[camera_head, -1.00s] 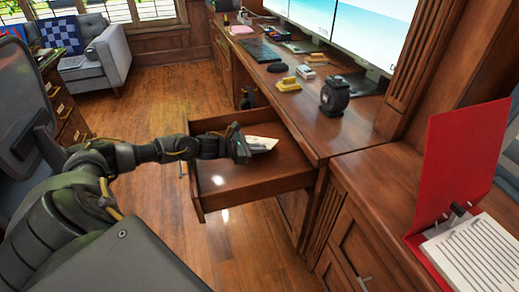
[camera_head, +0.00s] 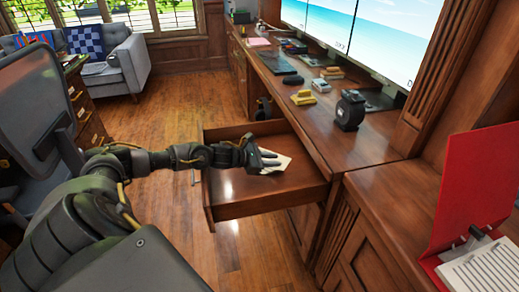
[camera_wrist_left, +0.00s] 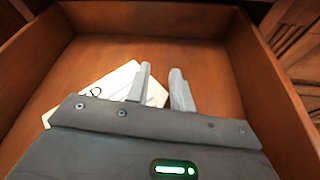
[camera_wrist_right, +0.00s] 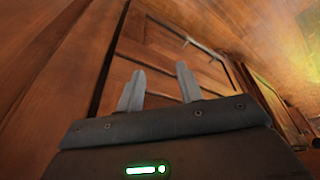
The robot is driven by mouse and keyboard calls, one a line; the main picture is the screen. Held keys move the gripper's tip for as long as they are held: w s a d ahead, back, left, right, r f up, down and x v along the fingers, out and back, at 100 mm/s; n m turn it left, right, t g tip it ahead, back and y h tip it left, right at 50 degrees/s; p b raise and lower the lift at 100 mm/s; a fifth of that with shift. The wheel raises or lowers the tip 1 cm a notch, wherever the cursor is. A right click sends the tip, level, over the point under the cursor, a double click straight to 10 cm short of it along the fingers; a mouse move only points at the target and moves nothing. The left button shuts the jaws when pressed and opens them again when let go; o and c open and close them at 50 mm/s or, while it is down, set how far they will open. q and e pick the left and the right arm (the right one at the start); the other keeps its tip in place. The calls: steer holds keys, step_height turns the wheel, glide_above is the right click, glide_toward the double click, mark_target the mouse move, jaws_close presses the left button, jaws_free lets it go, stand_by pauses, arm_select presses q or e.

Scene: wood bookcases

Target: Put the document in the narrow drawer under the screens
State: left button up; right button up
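The document (camera_head: 281,165), a small pale sheet, lies in the pulled-out narrow drawer (camera_head: 240,205) under the desk top with the screens (camera_head: 378,35). In the left wrist view the document (camera_wrist_left: 120,78) rests on the drawer floor, beneath and to the left of the fingers. My left gripper (camera_head: 268,158) is inside the drawer, just over the document. Its fingers (camera_wrist_left: 161,80) are apart with a gap between them; part of the document is hidden behind them. My right gripper (camera_wrist_right: 158,82) is open and empty, facing a wood panel door; it is not visible in the head view.
A black round device (camera_head: 346,110), yellow object (camera_head: 304,97) and keyboard (camera_head: 275,63) stand on the desk. A red folder (camera_head: 470,190) stands on the near right cabinet. Wood floor (camera_head: 175,115) is free left of the drawer.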

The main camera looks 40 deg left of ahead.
arm_select(q)
steer(key=v, duration=1.2)
